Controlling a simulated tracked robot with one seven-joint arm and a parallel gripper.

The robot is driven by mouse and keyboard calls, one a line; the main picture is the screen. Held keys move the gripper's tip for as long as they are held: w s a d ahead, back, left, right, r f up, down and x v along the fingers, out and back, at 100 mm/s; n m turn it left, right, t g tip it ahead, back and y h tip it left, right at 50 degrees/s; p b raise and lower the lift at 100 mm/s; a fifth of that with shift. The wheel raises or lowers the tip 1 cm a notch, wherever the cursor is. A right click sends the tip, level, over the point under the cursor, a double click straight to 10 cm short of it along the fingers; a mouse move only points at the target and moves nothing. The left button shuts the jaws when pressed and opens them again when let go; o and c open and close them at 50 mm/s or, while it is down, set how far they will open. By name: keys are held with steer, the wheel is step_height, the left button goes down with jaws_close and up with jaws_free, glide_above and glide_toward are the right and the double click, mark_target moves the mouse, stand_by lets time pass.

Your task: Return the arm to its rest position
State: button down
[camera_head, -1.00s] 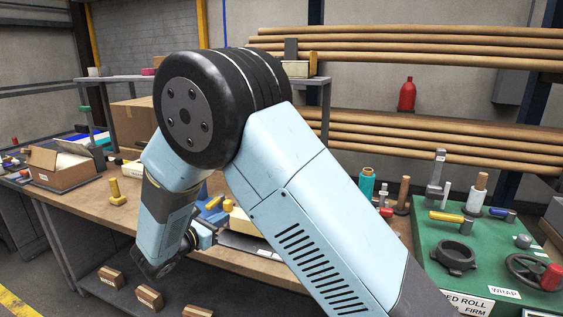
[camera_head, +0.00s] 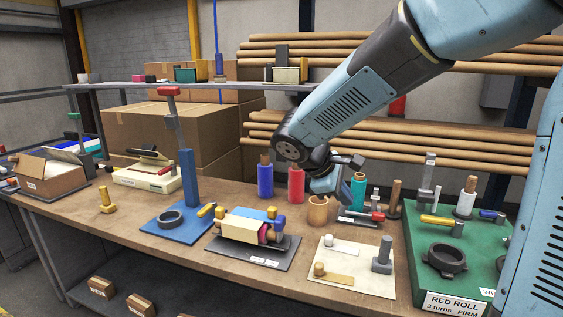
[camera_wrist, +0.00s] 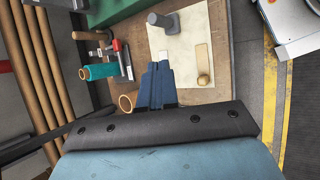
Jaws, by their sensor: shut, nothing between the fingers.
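My gripper (camera_wrist: 158,66) is shut and empty in the wrist view, its dark blue fingers together. In the head view my arm reaches in from the upper right and bends down at the wrist. There my gripper is above the back middle of the workbench, near the tan cup (camera_head: 318,210) and the teal roll (camera_head: 358,193), with its fingertips hard to make out. In the wrist view the fingers hang over the bench between the tan cup (camera_wrist: 127,102) and the cream board (camera_wrist: 187,48). I see no contact with either.
Blue (camera_head: 265,180) and red rolls (camera_head: 296,183) stand behind the cup. A blue stand (camera_head: 188,180) rises at the left. A black-based fixture (camera_head: 225,245) lies in front. The green board (camera_head: 455,240) is at the right. Long brown tubes (camera_head: 420,150) lie on racks behind.

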steer(key=s+d+r+m+t+y, duration=0.1)
steer(key=s+d+r+m+y, duration=0.1)
steer(key=s+m, duration=0.4)
steer(key=s+d+r+m+t+y, duration=0.1)
steer(key=s+d+r+m+y, duration=0.2)
steer(key=s, duration=0.9)
steer(key=d+m+y, duration=0.2)
steer(key=d+m, duration=0.1)
steer(key=shift+d+m, duration=0.35)
steer(key=shift+m, duration=0.05)
